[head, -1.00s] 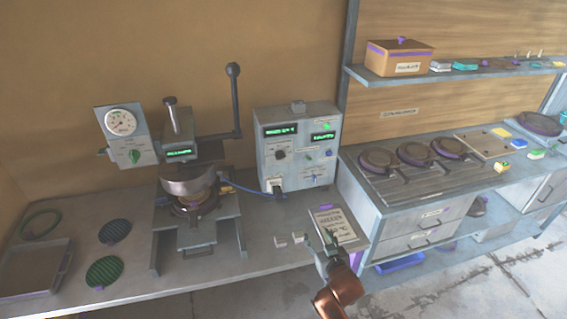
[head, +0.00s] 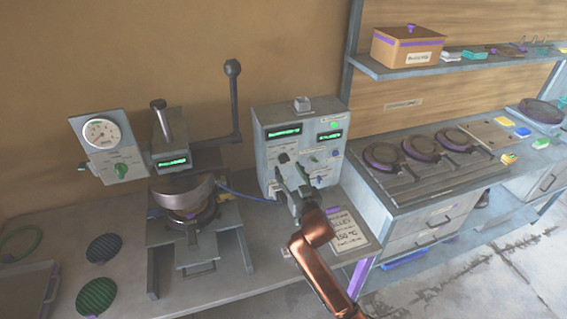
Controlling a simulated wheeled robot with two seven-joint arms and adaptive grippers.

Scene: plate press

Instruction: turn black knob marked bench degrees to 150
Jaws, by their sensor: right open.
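The grey control box (head: 262,165) stands at the back of the bench, with two green lit displays too small to read. A black knob (head: 283,158) sits on the left of its front face, below the left display. I cannot read its marking or setting. My right gripper (head: 288,176) is open in front of the box, its fingers pointing toward the knob from just below. It appears empty, and I cannot tell whether a fingertip touches the box. It hides the lower front of the box. My left gripper is not in view.
A printed card (head: 347,232) showing 150 °C lies right of my right arm. A press (head: 182,200) with a tall lever and a dial gauge (head: 102,133) stands to the left. A blue cable runs between press and box. Round hot plates (head: 385,157) are at right.

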